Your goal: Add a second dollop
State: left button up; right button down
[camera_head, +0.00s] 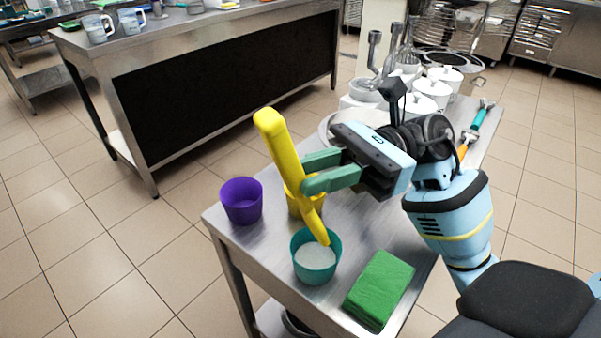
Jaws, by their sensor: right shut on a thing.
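My right gripper (312,172) is shut on a yellow spatula-like tool (281,146). The tool is tilted, with its thick end up and its narrow end down at the rim of a teal cup (316,272). I cannot tell whether the tip touches the white contents (315,257) in the cup. A purple cup (242,204) stands to the left and looks empty. A yellow cup (295,208) stands behind the tool and is partly hidden by it and the gripper. My left gripper is not in view.
A green folded cloth (379,289) lies right of the teal cup on the steel table (262,258). White lidded containers (432,90) and tools with teal (480,117) and orange handles stand or lie farther back. A long steel counter (190,40) stands across the aisle.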

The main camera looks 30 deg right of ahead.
aim_at(291, 192)
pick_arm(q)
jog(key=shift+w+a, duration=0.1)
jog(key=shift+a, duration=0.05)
pick_arm(e)
jog(key=shift+d, duration=0.1)
